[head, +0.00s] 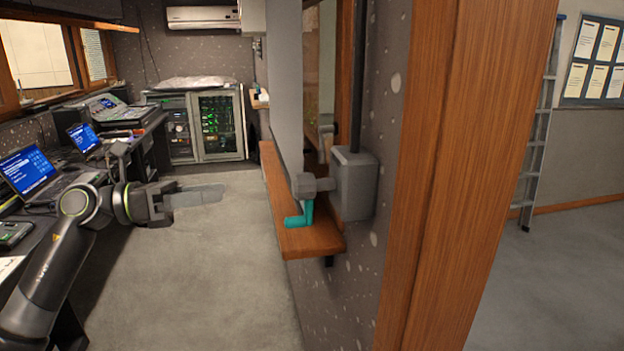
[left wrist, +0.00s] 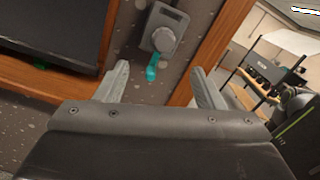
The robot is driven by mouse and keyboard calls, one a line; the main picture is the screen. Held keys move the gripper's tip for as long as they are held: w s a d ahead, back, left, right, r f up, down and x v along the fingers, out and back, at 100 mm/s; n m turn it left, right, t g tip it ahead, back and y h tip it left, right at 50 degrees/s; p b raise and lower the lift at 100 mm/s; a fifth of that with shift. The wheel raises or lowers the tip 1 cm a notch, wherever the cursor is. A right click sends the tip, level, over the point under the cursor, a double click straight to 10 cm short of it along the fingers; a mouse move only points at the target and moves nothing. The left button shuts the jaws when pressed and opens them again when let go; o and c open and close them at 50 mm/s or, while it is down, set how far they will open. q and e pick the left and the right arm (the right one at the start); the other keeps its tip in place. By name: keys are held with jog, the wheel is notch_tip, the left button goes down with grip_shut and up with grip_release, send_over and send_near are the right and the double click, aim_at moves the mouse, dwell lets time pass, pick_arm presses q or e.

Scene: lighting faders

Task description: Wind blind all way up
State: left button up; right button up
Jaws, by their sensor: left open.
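The blind's winder is a grey box (head: 357,184) on the speckled wall, with a grey crank hub (head: 305,185) and a teal handle (head: 301,216) that hangs down from it. A grey blind panel (head: 284,85) hangs in front of the window above the wooden sill. In the left wrist view the teal handle (left wrist: 152,69) shows beyond and between the fingers, below the grey hub (left wrist: 163,40). My left gripper (head: 222,195) is to the left of the handle in the head view, open, empty and apart from it. My right gripper is not in view.
A wooden sill (head: 275,190) juts out beside the winder. A thick wooden post (head: 455,170) stands to its right. A desk with laptops (head: 30,172) runs along the left. Open carpet (head: 210,260) lies between desk and sill.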

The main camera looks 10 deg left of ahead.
pick_arm(q)
jog(key=p, duration=0.7)
send_near(313, 182)
jog(key=shift+m, duration=0.3)
jog(key=x, duration=0.3)
jog(key=w+x, duration=0.1)
jog(key=x, duration=0.5)
jog(key=shift+w+d+f, duration=0.1)
jog(key=shift+w+f, duration=0.3)
jog(key=shift+w, duration=0.05)
jog(key=shift+w+d, duration=0.15)
jog(key=shift+d, duration=0.2)
jog(key=shift+f, duration=0.1)
jog(key=c, duration=0.4)
grip_shut()
